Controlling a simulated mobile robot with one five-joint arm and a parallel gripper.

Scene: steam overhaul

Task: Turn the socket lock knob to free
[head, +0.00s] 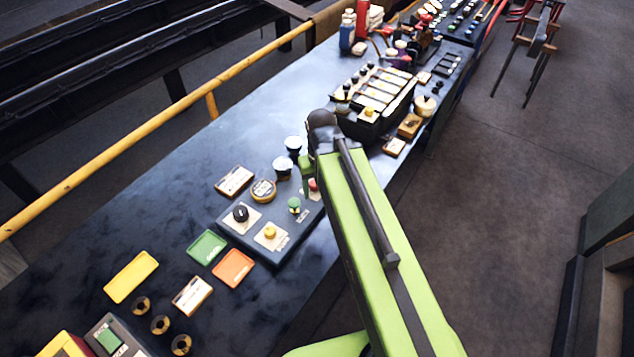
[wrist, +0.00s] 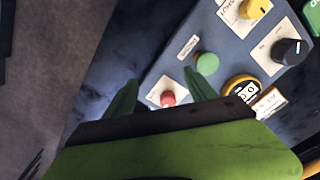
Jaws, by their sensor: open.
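A grey control panel (head: 262,222) lies on the dark bench and carries a black knob (head: 240,213), a yellow knob (head: 270,232), a green knob (head: 294,205) and a red button (head: 312,184). The wrist view also shows the black knob (wrist: 288,50), yellow knob (wrist: 257,8), green knob (wrist: 207,64) and red button (wrist: 168,98). My gripper (wrist: 161,86) is open and empty over the panel's end. The red button shows between its fingers; the green knob is just beside one fingertip.
A round yellow-rimmed gauge (head: 263,190) and two dark round-topped parts (head: 283,168) stand close behind the panel. Green (head: 207,247) and orange (head: 234,268) trays lie in front. A rack (head: 377,95) stands farther along the bench. A yellow rail (head: 130,155) runs along the bench's left side.

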